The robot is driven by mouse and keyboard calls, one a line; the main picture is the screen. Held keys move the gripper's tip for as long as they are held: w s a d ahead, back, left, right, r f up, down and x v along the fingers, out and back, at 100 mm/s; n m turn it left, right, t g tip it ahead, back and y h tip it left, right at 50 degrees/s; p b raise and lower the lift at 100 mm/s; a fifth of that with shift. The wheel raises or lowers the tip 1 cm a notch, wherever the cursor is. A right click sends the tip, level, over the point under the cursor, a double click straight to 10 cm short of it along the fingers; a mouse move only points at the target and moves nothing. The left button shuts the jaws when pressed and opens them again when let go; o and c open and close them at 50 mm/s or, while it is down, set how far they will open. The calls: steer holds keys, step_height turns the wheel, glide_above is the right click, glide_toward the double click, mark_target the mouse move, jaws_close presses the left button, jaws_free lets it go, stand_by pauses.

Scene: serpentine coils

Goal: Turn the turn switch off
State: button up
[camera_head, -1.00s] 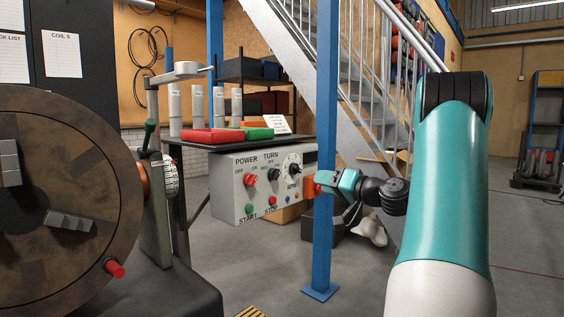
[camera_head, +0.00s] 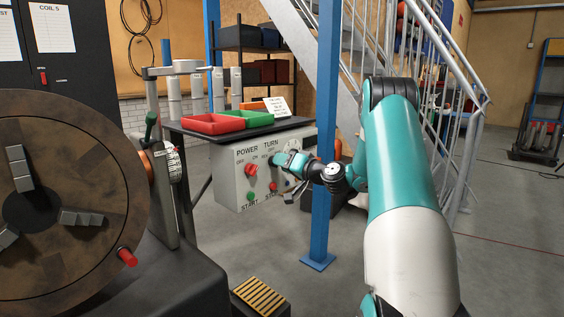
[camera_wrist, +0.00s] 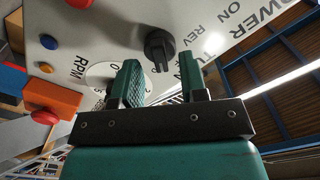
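The turn switch is a black knob (camera_wrist: 160,46) on the grey control panel (camera_head: 228,180). In the wrist view it lies just ahead of and between my fingertips, with no clear contact visible. In the head view my gripper hides it. My gripper (camera_wrist: 160,68) has two green fingers spread apart, with nothing held between them. In the head view my gripper (camera_head: 283,160) is at the panel's right part, below the TURN label. Which label the knob points at is hard to tell.
The red power switch (camera_head: 251,170) and green start button (camera_head: 250,196) sit left of my gripper. The white RPM dial (camera_wrist: 102,73) is close beside one finger. A blue post (camera_head: 323,190) stands near my arm. A large brown wheel (camera_head: 90,140) is at the left.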

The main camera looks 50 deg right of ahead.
steer(key=shift+w, duration=0.5)
steer(key=shift+c, duration=0.2)
jaws_close()
